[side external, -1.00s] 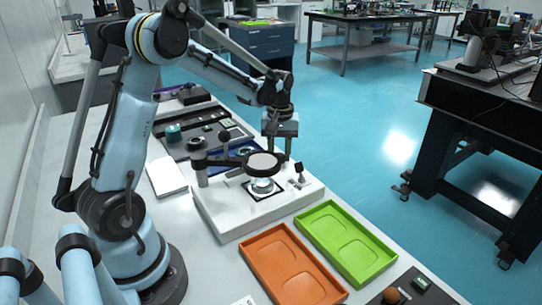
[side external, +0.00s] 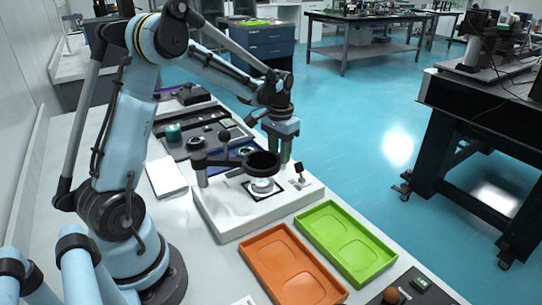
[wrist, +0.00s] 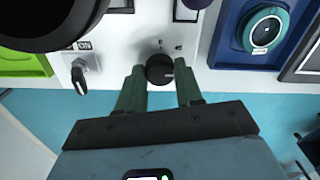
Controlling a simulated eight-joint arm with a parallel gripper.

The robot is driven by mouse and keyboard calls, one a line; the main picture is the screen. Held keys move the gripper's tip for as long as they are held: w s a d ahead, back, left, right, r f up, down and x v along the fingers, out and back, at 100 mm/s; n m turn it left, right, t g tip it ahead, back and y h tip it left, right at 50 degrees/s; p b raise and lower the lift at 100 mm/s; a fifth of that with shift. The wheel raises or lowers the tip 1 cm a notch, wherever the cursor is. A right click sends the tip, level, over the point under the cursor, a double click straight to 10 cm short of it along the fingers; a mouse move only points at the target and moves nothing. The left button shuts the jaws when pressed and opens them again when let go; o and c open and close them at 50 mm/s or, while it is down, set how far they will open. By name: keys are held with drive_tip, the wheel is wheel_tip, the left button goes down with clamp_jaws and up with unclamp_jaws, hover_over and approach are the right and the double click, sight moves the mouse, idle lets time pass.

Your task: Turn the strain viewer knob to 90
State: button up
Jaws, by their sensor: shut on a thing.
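The strain viewer is a white box (side external: 232,218) on the bench with a round dark viewing disc (side external: 263,161) held over its stage. A small glass piece (side external: 262,185) sits under the disc. In the wrist view the black knob (wrist: 158,68) is on the viewer's white panel, with small printed marks beyond it and a light mark on its right side. My gripper (wrist: 160,76) has its two green fingers on either side of the knob, shut on it. In the side view my gripper (side external: 284,158) is behind the disc, and the knob is hidden.
An ON switch (wrist: 79,76) stands left of the knob. Orange (side external: 290,268) and green (side external: 345,242) trays lie at the viewer's front right. A blue tray (wrist: 222,45) holds a teal round item (wrist: 264,29). The blue floor is open beyond the bench edge.

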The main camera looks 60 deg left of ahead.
idle(0.3)
drive_tip(key=o, duration=1)
drive_tip(key=shift+o, duration=0.2)
drive_tip(key=shift+r, duration=0.15)
wheel_tip(320, 180, up, 12)
drive_tip(key=s+d+f+t, duration=0.1)
drive_tip(key=s+d+t, duration=0.1)
drive_tip(key=s+d, duration=0.2)
drive_tip(key=s+d+f+m+t, duration=0.1)
drive_tip(key=s+d+t, duration=0.1)
drive_tip(key=s+d, duration=0.2)
drive_tip(key=s+d+f+m+t, duration=0.1)
drive_tip(key=s+d+t, duration=0.2)
drive_tip(key=d, duration=0.5)
drive_tip(key=shift+s+f, duration=0.25)
drive_tip(key=shift+s, duration=0.3)
